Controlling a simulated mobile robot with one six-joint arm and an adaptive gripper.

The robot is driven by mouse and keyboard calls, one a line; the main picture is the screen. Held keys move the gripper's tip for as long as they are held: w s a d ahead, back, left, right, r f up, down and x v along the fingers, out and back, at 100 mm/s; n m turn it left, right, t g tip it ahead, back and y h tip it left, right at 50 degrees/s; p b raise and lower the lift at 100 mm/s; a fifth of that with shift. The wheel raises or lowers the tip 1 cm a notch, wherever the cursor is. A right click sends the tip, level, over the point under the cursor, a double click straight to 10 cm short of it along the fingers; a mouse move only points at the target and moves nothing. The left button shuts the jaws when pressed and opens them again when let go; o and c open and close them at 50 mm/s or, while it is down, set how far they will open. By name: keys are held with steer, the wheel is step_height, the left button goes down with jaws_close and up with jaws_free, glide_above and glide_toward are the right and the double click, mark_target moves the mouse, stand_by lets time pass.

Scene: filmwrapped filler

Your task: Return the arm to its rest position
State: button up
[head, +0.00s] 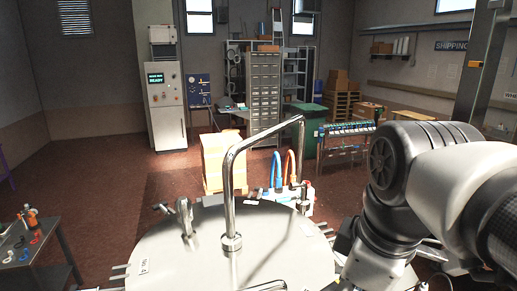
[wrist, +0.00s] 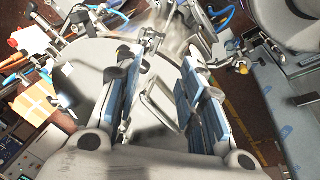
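My arm fills the right side of the head view, a grey and white arm bent beside a large round steel lid (head: 180,265). Its gripper end is hidden there. In the wrist view my gripper (wrist: 168,72) is open, its two blue-padded fingers standing well apart. Nothing is held between them. The round lid (wrist: 85,80) and metal fittings show below and behind the fingers.
A tall bent steel pipe (head: 231,190) rises from the lid, left of my arm. Orange and blue hoses (head: 289,168) stand behind it. A side table (head: 35,250) with small parts is at left. Open floor (head: 90,170) lies beyond.

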steer(key=s+f+m+t, duration=0.3)
steer(key=s+f+m, duration=0.4)
steer(key=m, duration=0.4)
step_height(320, 180, down, 31)
steer(key=g+b, duration=0.1)
steer(key=b, duration=2.7)
steer(key=shift+s+g, duration=0.3)
steer(key=shift+s, duration=0.05)
steer(key=shift+a+f, duration=0.1)
